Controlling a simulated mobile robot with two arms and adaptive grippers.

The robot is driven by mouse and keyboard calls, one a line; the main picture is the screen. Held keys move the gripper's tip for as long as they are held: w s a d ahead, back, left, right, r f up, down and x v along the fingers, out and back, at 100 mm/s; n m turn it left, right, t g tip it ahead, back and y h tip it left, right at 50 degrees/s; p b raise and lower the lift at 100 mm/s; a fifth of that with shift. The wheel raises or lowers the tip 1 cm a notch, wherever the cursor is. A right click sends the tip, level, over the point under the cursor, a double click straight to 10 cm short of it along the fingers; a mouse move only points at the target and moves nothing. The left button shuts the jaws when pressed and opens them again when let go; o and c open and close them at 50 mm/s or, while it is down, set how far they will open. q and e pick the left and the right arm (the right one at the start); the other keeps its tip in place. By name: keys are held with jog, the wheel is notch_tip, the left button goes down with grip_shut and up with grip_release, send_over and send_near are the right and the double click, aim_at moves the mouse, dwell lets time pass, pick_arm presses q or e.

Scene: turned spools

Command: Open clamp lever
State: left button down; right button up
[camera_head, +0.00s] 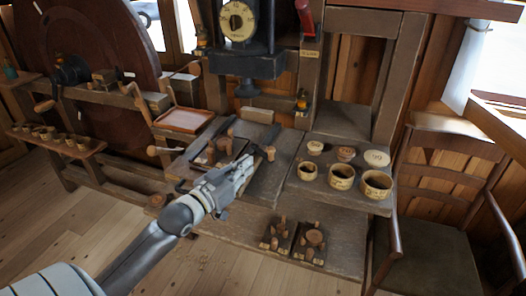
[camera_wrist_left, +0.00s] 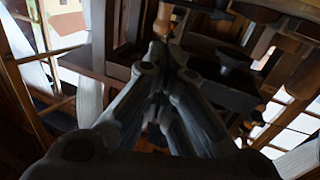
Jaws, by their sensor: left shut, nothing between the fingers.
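My left gripper (camera_head: 243,164) reaches in from the lower left over the wooden bench, its fingers shut and empty. Just right of its tips is a dark lever (camera_head: 269,138) with a brown knob, likely the clamp lever; a small gap or light contact cannot be told apart. Another dark bar with wooden parts (camera_head: 222,140) lies left of the gripper, partly hidden by it. In the left wrist view the fingers (camera_wrist_left: 157,60) converge, and a light wooden knob (camera_wrist_left: 162,20) shows just beyond their tips. My right gripper is not in view.
Several round wooden cups (camera_head: 341,176) and lids stand on a board to the right. Two small dark blocks with wooden pegs (camera_head: 312,243) sit on the lower shelf. A reddish tray (camera_head: 184,119) lies behind left. A dark press with a dial (camera_head: 237,22) stands behind. A chair (camera_head: 430,240) stands right.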

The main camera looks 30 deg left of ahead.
pick_arm(q)
jog(key=w+p, duration=0.1)
jog(key=w, duration=0.7)
jog(key=shift+d, duration=0.3)
jog(key=shift+p, duration=0.3)
jog(key=shift+w+d+p, duration=0.3)
jog(key=shift+w+d, duration=0.05)
jog(key=shift+w, duration=0.2)
jog(key=shift+w+d+p, duration=0.3)
jog(key=shift+w, duration=0.2)
